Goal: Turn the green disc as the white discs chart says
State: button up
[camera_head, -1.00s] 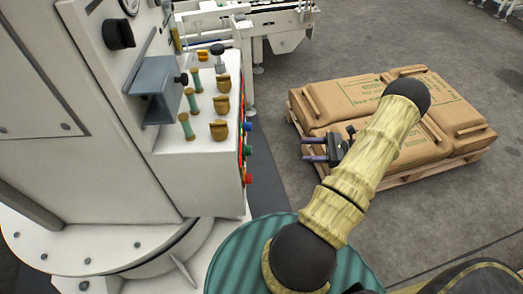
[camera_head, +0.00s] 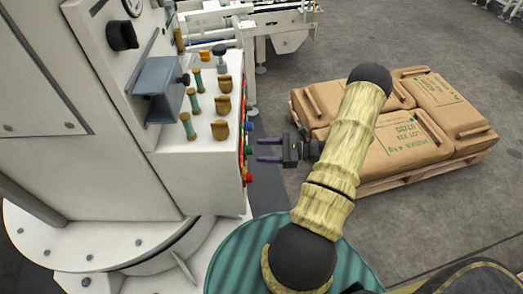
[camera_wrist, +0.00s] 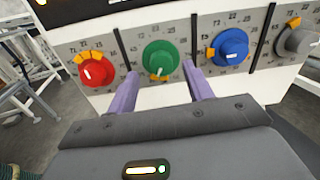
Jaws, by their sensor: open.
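The green disc (camera_wrist: 161,58) is a round knob on a grey panel strip, ringed by small printed numbers. A white line on its lower part points down, close to a yellow-orange marker (camera_wrist: 158,77) below the disc. My gripper (camera_wrist: 161,70) is open, with two purple fingers just short of the disc, one toward each side; contact cannot be told. In the head view my gripper (camera_head: 258,150) points left at the machine's side, where the green disc (camera_head: 249,150) shows edge-on. I can make out no chart of white discs.
A red disc (camera_wrist: 96,73) sits left of the green one; a blue disc (camera_wrist: 231,47) and a grey disc (camera_wrist: 300,41) sit right. Black bars divide them. Handles and levers stand on the console top (camera_head: 170,163). Sacks (camera_head: 440,105) lie on a pallet at right.

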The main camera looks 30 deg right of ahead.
aim_at(249, 150)
jog(key=x, duration=0.3)
jog(key=c, duration=1)
jog(key=shift+o, duration=0.2)
jog(key=shift+s, duration=0.1)
jog(key=shift+m+p, duration=0.3)
jog(key=shift+p, duration=0.05)
